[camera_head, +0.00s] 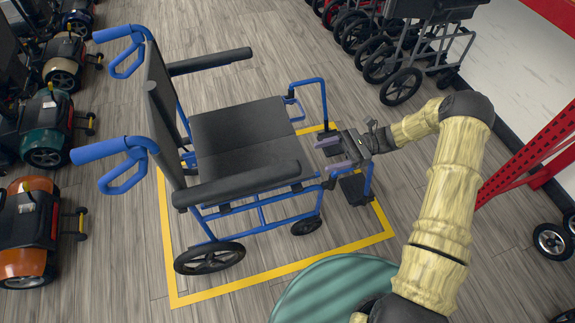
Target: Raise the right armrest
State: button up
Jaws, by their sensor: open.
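A blue-framed wheelchair (262,212) with a black seat (245,138) stands facing right in the head view. Its right armrest (235,186), a long black pad, is on the near side. It lies about level, running from the backrest (165,115) toward the front of the seat. The left armrest (212,62) is on the far side and also looks about level. My gripper (322,156) is open and empty, in front of the seat and over the footrest area. Its fingers point left, apart from the right armrest's front end.
A yellow floor outline (285,273) surrounds the wheelchair. Several mobility scooters (45,125) line the left side. More wheelchairs (400,50) stand at the top right. A red perforated post (535,150) is at the right. Blue push handles (115,150) stick out left.

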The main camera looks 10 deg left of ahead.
aim_at(288, 166)
jog(key=x, duration=1.2)
jog(key=shift+s+a, duration=0.1)
jog(key=shift+c, duration=0.4)
jog(key=c, duration=1.3)
jog(key=shift+r, duration=0.15)
